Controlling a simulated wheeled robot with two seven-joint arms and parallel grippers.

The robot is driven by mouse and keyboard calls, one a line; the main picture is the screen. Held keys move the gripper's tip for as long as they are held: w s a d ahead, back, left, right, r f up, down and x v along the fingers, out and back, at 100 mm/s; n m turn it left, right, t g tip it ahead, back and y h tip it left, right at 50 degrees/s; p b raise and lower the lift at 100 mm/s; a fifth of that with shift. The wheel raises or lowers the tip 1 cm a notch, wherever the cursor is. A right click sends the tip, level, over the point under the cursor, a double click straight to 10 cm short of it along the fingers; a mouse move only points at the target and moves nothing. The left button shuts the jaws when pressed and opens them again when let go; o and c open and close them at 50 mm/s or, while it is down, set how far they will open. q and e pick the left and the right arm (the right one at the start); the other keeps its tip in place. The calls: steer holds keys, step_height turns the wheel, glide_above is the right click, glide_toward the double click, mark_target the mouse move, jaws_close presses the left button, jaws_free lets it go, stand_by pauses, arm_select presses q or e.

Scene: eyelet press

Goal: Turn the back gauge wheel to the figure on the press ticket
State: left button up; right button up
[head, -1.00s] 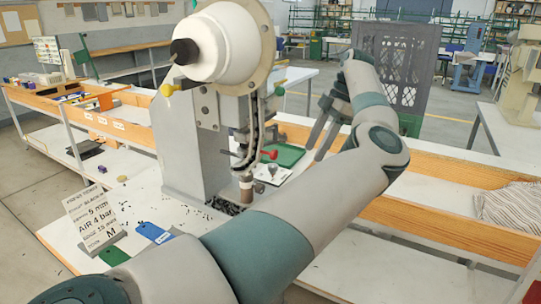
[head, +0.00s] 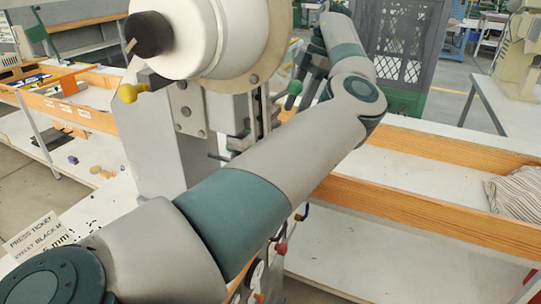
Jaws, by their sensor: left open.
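The press (head: 150,115) has a large white drum (head: 205,30) with a black knob (head: 148,35) at top left. I cannot make out the back gauge wheel or its figure; my left arm covers the lower press. The press ticket (head: 38,238), a white card at lower left, is partly behind my arm. It reads "PRESS TICKET", an eyelet line with "BLACK M" and a partly hidden "mm" line. My left gripper (head: 303,76) is open to the right of the press column, with its dark fingers close to a green knob (head: 295,87). I cannot tell whether they touch. My right gripper is out of view.
A yellow knob (head: 130,93) sticks out left of the press. A red knob (head: 281,249) and dials (head: 257,274) show below my arm. A wooden-edged bench (head: 430,200) runs to the right with a striped cloth (head: 515,193). A grey perforated crate (head: 400,45) stands behind.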

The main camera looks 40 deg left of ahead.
arm_select(q)
steer(key=shift+f, duration=0.1)
steer(key=b+x, duration=0.1)
steer(key=x, duration=1.5)
steer(key=shift+s+a, duration=0.1)
steer(key=shift+s+a+f, duration=0.1)
steer(key=shift+s+f, duration=0.05)
steer(key=shift+f, duration=0.4)
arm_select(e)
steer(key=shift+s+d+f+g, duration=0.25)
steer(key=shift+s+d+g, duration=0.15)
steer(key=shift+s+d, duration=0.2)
arm_select(q)
steer(key=shift+c, duration=0.2)
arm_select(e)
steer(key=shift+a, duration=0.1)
arm_select(q)
steer(key=c, duration=1)
